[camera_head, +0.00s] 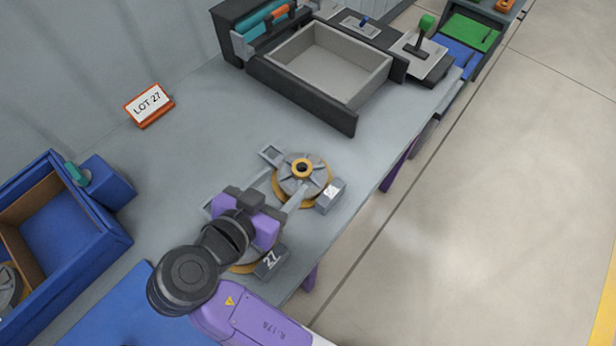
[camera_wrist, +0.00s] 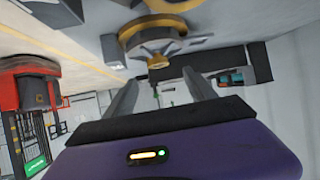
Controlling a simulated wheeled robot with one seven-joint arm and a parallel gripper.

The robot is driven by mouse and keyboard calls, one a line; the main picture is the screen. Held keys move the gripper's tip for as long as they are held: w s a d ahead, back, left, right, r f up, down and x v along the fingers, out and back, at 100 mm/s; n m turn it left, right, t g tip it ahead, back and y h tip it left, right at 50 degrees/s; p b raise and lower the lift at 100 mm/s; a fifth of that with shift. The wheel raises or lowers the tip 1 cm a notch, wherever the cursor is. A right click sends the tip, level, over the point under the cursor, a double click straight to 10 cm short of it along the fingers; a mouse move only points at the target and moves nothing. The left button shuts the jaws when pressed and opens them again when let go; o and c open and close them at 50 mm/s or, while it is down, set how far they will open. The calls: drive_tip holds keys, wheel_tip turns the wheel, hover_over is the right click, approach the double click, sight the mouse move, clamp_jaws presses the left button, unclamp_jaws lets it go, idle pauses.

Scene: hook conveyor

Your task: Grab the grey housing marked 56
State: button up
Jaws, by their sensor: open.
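A grey round housing (camera_head: 314,186) with spokes, an orange-yellow hub ring and base ring lies on the table in the head view. Its label block (camera_head: 330,195) carries a mark too small to read surely. The housing also shows at the top of the wrist view (camera_wrist: 150,30), beyond the fingers. My gripper (camera_head: 278,190) is open, its fingers pointing toward this housing, with nothing seen between them in the wrist view (camera_wrist: 160,78). A second housing, with a block marked 27 (camera_head: 270,262), lies mostly hidden under my wrist.
A blue bin (camera_head: 105,225) with a housing inside stands at the left. A LOT 27 sign (camera_head: 149,106) stands behind. A dark-framed grey tray (camera_head: 305,98) and a lever panel (camera_head: 420,55) are at the back. The table edge drops off to the right.

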sight(302, 167)
drive_tip(key=shift+p+x, duration=0.9)
drive_tip(key=shift+x, duration=2.6)
drive_tip(key=shift+s+d+f, duration=0.1)
drive_tip(key=shift+s+f, duration=0.05)
clamp_jaws()
